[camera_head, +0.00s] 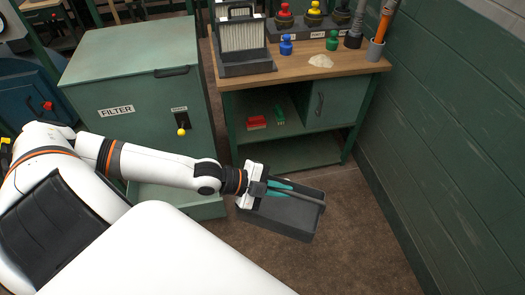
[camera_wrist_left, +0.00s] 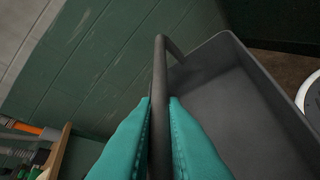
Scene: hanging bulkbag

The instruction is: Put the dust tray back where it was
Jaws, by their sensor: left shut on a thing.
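The dark grey dust tray (camera_head: 283,217) hangs in the air above the brown floor, in front of the workbench. It looks empty; its open inside also shows in the left wrist view (camera_wrist_left: 225,105). My left gripper (camera_head: 282,190) is shut on the tray's handle bar (camera_wrist_left: 160,85), with a teal finger on each side of it. The green filter cabinet (camera_head: 133,60), marked FILTER, stands left of the tray. A green ledge or open base (camera_head: 180,203) juts out at its foot, partly hidden by my left arm. My right gripper is not in view.
The wooden-topped workbench (camera_head: 345,70) carries a filter unit (camera_head: 243,45), small coloured bottles and a pale powder heap (camera_head: 321,60). Red and green pieces lie on its shelf. A green block wall (camera_head: 455,110) closes the right side. Floor right of the tray (camera_head: 365,235) is clear.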

